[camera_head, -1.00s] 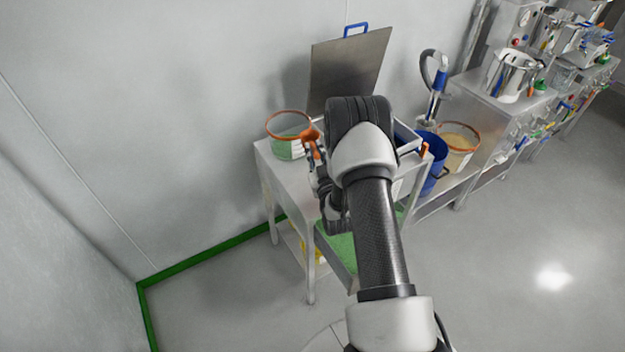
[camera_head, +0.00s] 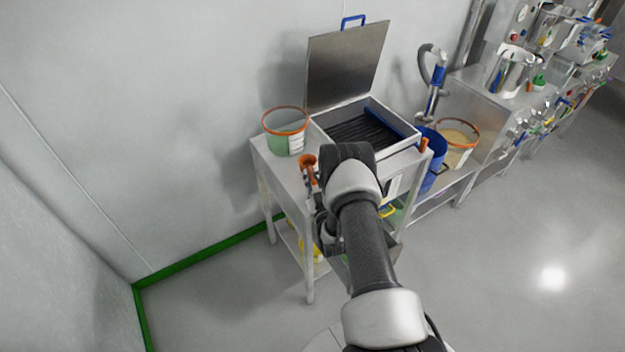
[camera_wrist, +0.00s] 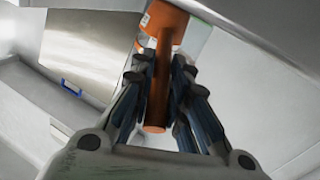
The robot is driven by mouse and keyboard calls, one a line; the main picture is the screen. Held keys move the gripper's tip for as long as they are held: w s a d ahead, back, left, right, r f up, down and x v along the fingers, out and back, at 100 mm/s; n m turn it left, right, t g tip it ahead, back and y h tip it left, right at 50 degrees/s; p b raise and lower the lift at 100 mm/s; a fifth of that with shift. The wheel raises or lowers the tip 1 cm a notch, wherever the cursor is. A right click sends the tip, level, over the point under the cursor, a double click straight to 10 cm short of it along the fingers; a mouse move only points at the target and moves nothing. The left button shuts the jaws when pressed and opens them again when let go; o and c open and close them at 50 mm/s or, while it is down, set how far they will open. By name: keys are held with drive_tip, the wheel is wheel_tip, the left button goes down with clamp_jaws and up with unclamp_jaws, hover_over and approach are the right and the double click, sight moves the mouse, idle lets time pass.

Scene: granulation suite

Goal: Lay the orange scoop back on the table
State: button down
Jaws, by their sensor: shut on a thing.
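The orange scoop (camera_head: 307,163) is held by my gripper (camera_head: 311,192) over the left front part of the steel table (camera_head: 275,166). In the wrist view my gripper (camera_wrist: 160,105) is shut around the scoop's handle (camera_wrist: 158,100), with the scoop's cup (camera_wrist: 166,20) beyond the fingers. My arm hides part of the table's front in the head view. I cannot tell whether the scoop touches the tabletop.
An orange-rimmed tub (camera_head: 286,142) with green content stands at the table's back left. A steel box (camera_head: 398,147) with a raised lid (camera_head: 345,68) takes up the right. A blue bucket (camera_head: 432,165) stands right of the table. Bare tabletop shows at the left front.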

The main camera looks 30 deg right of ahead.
drive_tip(key=c, duration=2)
unclamp_jaws()
drive_tip(key=shift+f, duration=0.2)
drive_tip(key=o, duration=0.5)
drive_tip(key=shift+c, duration=0.2)
drive_tip(key=shift+r, duration=0.1)
drive_tip(key=shift+r, duration=0.1)
drive_tip(key=shift+s+a, duration=0.1)
drive_tip(key=shift+s, duration=0.25)
drive_tip(key=p+v, duration=0.2)
drive_tip(key=v, duration=0.9)
drive_tip(key=shift+s, duration=0.15)
